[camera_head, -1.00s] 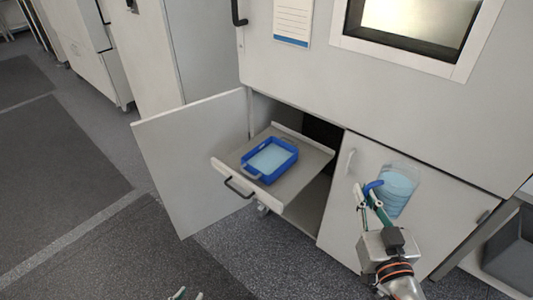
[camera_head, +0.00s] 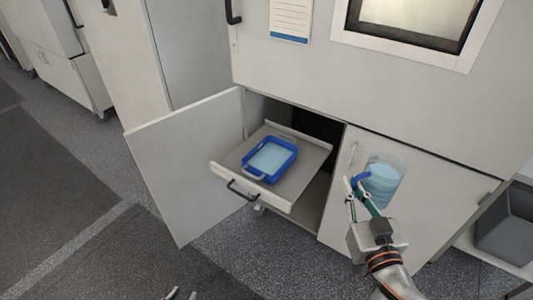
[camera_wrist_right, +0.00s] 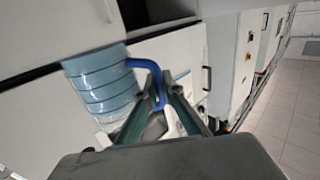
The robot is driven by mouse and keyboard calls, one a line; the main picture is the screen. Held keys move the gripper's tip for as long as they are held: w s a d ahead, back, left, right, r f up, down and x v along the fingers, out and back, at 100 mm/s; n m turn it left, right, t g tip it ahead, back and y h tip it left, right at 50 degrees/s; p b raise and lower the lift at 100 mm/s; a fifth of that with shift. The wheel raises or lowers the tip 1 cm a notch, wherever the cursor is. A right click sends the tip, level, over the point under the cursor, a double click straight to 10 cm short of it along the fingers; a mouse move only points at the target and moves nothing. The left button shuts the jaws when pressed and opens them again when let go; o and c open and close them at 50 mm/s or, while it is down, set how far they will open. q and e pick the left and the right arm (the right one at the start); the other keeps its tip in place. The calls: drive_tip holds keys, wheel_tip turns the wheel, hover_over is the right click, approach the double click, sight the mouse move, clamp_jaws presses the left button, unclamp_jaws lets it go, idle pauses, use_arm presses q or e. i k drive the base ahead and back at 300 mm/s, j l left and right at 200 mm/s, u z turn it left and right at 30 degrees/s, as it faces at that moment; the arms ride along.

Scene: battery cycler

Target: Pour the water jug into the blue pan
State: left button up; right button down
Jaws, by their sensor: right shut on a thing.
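The blue pan (camera_head: 269,160) sits on a pulled-out shelf (camera_head: 309,163) of the open cabinet and has pale blue liquid in it. The clear water jug (camera_head: 384,181), with blue water and a blue handle, is in front of the closed cabinet door at the right. My right gripper (camera_head: 358,191) is shut on the jug's handle and holds it in the air, slightly tilted. In the right wrist view the jug (camera_wrist_right: 101,83) and its handle between the fingers (camera_wrist_right: 160,95) show. My left gripper (camera_head: 182,294) only shows its fingertips at the bottom edge, apart and with nothing between them.
The cabinet door (camera_head: 188,165) stands open to the left of the shelf. The shelf has a black handle (camera_head: 243,191) at its front. A grey bin (camera_head: 505,228) stands at the right edge. The floor in front is clear.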

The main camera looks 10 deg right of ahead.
sight(266, 162)
drive_tip(key=i+j, duration=0.1)
drive_tip(key=j, duration=0.45)
drive_tip(key=i+j+z, duration=0.15)
drive_tip(key=j, duration=0.95)
drive_tip(key=z, duration=0.05)
